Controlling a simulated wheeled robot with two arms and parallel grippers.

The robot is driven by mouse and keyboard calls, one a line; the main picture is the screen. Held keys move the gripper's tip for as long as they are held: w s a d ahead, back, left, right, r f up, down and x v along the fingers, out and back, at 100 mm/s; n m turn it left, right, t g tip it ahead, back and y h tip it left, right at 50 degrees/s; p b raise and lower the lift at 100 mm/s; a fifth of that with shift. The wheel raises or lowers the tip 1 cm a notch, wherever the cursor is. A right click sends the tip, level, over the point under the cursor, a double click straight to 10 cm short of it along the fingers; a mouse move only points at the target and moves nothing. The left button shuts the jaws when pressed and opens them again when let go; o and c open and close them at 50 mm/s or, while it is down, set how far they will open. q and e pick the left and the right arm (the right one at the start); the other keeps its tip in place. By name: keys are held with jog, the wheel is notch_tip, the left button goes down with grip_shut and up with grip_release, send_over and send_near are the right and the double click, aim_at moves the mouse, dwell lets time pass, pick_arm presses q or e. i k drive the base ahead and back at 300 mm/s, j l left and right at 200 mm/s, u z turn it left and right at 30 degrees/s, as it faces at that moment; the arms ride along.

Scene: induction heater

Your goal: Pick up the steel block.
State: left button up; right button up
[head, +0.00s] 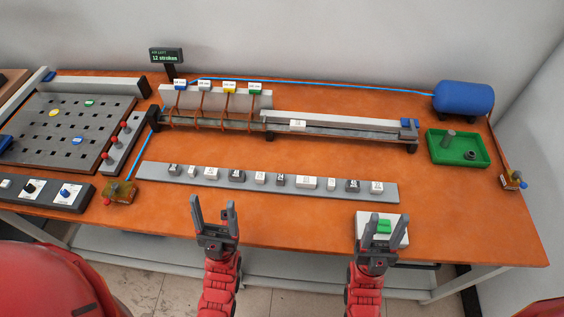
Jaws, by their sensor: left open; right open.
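A row of several small blocks, some dark grey and some pale, stands on a long grey strip (150,172) at the middle of the table. Dark blocks include one at the left end (174,170), one near the left middle (236,176) and one near the right end (352,186). Their labels are too small to read, so I cannot tell which is the steel block. My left gripper (213,208) is open and empty, at the table's front side below the strip. My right gripper (378,228) is open and empty, in front of a white box with a green top (399,233).
A rail with copper coils (229,108) and colored tags runs behind the strip. A green tray (436,155) holds grey parts at right, below a blue tank (463,97). A perforated board (65,130) and knob panel (45,191) are at left. The orange table (310,225) is bare between the grippers.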

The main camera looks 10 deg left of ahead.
aim_at(280, 177)
jog(key=k+l, duration=0.3)
jog(key=l, duration=0.15)
jog(key=k+l, duration=0.25)
jog(key=l, duration=0.25)
jog(key=u, duration=0.05)
